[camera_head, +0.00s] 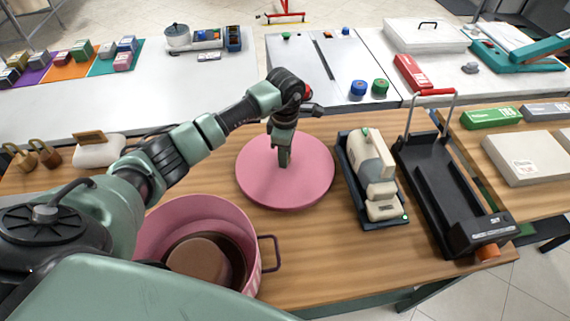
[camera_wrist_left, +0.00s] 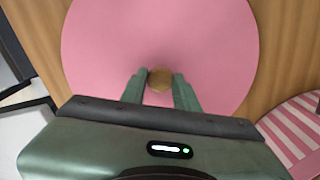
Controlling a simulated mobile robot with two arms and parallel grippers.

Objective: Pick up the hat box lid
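The hat box lid (camera_head: 258,185) is a flat pink disc on the wooden table in the head view. It fills much of the left wrist view (camera_wrist_left: 100,40), with a small round brown knob (camera_wrist_left: 160,80) at its middle. My left gripper (camera_head: 284,163) points down over the lid's middle, and its two fingers (camera_wrist_left: 160,88) stand on either side of the knob. I cannot tell whether they press on it. The lid looks level and shows no clear gap to the table. My right gripper is not in view.
A pink hat box (camera_head: 258,240) with a brown item (camera_head: 200,262) inside stands at front left, close to the lid. A dark tray (camera_head: 390,222) with a beige device (camera_head: 372,160) and a black platform (camera_head: 440,180) stand right of the lid. Padlocks (camera_head: 47,155) lie at far left.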

